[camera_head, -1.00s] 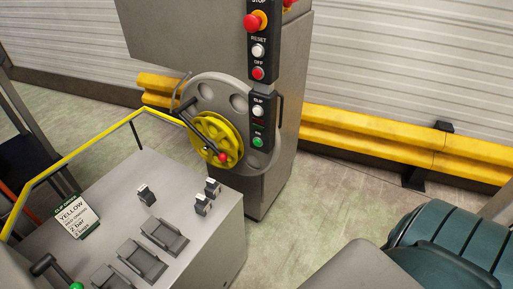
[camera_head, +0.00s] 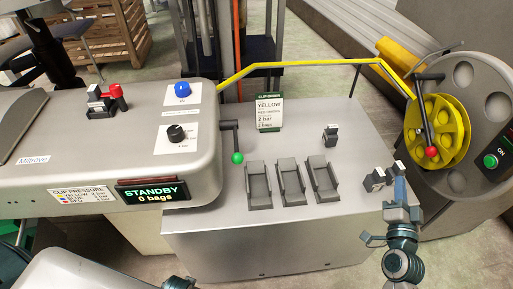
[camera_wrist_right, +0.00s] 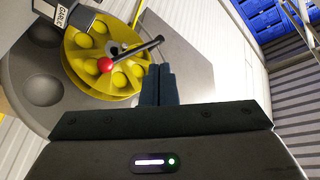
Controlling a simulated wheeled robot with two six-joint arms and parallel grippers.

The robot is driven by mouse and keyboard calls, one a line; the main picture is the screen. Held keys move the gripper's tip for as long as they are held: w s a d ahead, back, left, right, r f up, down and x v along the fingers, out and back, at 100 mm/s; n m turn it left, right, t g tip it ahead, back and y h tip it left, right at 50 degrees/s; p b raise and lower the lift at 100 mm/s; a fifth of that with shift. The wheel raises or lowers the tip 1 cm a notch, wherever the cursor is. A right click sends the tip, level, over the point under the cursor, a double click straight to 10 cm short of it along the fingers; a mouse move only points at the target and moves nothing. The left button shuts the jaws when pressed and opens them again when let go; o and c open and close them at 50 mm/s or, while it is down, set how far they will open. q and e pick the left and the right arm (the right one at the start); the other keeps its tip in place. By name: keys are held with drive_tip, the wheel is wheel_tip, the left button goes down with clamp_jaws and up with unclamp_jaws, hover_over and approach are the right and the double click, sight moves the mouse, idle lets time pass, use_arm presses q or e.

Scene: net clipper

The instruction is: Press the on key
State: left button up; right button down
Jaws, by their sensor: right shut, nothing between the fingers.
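The green ON key (camera_head: 491,161) sits on the dark control strip at the right edge of the head view, with the label ON beside it. My right gripper (camera_head: 400,180) is at the right end of the grey machine top, left of and a little below the key, clearly apart from it. In the right wrist view its two dark fingers (camera_wrist_right: 158,84) are together and empty, in front of the yellow reel (camera_wrist_right: 90,60). The ON key does not show in the right wrist view. My left gripper is not in view.
The yellow reel (camera_head: 436,130) with a red-knobbed crank (camera_head: 431,151) stands between my right gripper and the key. A yellow rail (camera_head: 300,64) runs behind the machine. The display (camera_head: 152,193) reads STANDBY, 0 bags. A green-knobbed lever (camera_head: 237,157) stands beside the clip holders.

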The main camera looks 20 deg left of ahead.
sight(490, 161)
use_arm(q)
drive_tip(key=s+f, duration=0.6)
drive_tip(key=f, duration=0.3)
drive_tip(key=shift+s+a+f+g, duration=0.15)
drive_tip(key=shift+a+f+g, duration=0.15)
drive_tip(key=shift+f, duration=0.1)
use_arm(e)
drive_tip(key=w+d+r+m+h, duration=0.1)
drive_tip(key=d+r+m+h, duration=0.6)
drive_tip(key=m+h, duration=0.6)
drive_tip(key=shift+d+r+m+h, duration=0.2)
drive_tip(key=shift+d+m+h, duration=0.2)
drive_tip(key=shift+m, duration=0.5)
drive_tip(key=shift+w+t, duration=0.15)
drive_tip(key=shift+t, duration=0.15)
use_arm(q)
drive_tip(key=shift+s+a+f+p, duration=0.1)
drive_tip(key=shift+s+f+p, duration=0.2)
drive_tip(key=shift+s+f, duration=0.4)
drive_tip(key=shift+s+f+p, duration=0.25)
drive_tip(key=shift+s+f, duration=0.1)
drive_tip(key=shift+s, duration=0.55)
use_arm(e)
drive_tip(key=w+d, duration=0.3)
drive_tip(key=d, duration=0.5)
drive_tip(key=shift+w, duration=0.15)
drive_tip(key=shift+d, duration=0.1)
